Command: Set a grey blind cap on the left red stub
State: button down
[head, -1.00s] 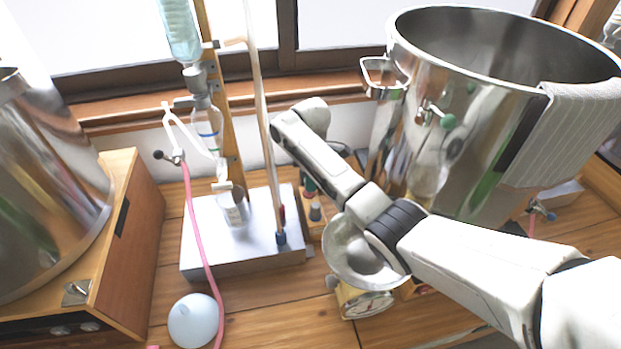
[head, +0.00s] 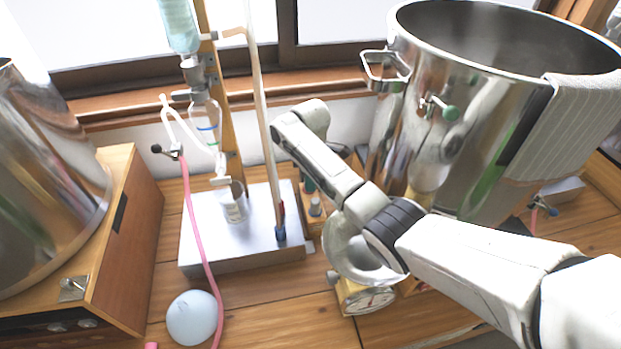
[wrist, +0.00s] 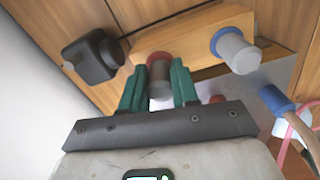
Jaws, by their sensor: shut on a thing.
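In the wrist view, my gripper (wrist: 160,90) has its green fingers closed on a grey cap (wrist: 160,88). A red collar (wrist: 158,60) shows at the cap's far end, against a wooden block (wrist: 185,40); I cannot tell whether the cap is seated or just apart. A second grey cap (wrist: 238,54) with a blue collar (wrist: 222,38) is on the same block. A red stub (wrist: 217,99) is partly hidden behind my gripper, beside a blue fitting (wrist: 275,98) with a tube. In the head view, a red stub (head: 282,213) stands on the metal base (head: 215,245); my fingers are mostly hidden.
A black box with a knob (wrist: 92,56) sits left of the block. A glass column with a pink hose (head: 192,215) stands left. A pale ball (head: 192,317) lies in front.

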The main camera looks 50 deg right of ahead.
jog(key=shift+f, duration=0.2)
jog(key=c, duration=0.8)
grip_release()
jog(key=shift+r, duration=0.1)
notch_tip(320, 180, up, 7)
jog(key=p, duration=0.6)
jog(key=shift+p, duration=0.4)
